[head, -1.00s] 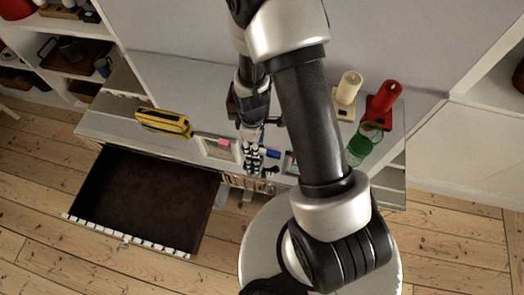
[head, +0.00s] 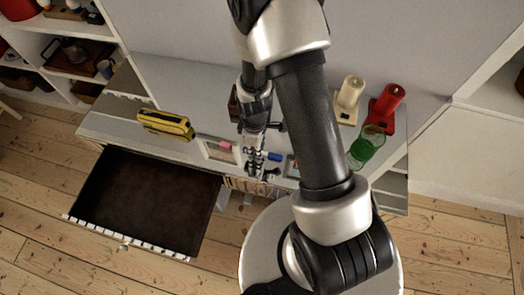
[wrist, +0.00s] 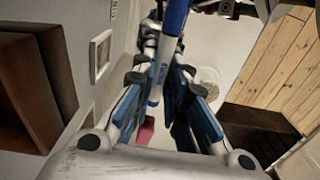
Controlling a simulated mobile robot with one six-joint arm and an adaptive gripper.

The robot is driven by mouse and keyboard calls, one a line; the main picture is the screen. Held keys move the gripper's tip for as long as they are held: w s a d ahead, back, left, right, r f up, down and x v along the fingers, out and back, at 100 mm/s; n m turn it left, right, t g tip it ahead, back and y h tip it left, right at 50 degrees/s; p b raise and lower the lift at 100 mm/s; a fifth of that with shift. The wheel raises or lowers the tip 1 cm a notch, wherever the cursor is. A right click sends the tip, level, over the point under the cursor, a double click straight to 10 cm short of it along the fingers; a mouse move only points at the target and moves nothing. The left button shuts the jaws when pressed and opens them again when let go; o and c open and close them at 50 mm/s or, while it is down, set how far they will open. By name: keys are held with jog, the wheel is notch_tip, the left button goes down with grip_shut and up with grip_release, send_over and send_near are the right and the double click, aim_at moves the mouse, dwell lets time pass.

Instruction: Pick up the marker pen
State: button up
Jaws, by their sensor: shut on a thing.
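The marker pen (wrist: 171,26) has a blue cap and a white barrel with blue lettering. In the wrist view it lies between the blue-padded fingers of my gripper (wrist: 164,72), which is shut on it. In the head view the pen's blue end (head: 274,157) sticks out to the right of my gripper (head: 256,162), over the cabinet top. The rest of the pen is hidden by the fingers there. I cannot tell how far it is above the surface.
A yellow-black case (head: 166,124) lies left on the cabinet (head: 170,78). A pink item (head: 225,146) is beside my gripper. An open drawer (head: 140,200) juts out in front.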

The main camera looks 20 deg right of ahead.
notch_tip(320, 180, up, 20)
jog(key=p, duration=0.6)
jog(key=w+m+b, duration=0.1)
jog(key=m, duration=0.2)
jog(key=w+m+b, duration=0.1)
jog(key=w+m, duration=0.1)
jog(key=m, duration=0.2)
jog(key=w+f+m+b, duration=0.1)
jog(key=m, duration=0.2)
jog(key=shift+w+m, duration=0.2)
jog(key=shift+m, duration=0.2)
jog(key=shift+s, duration=0.1)
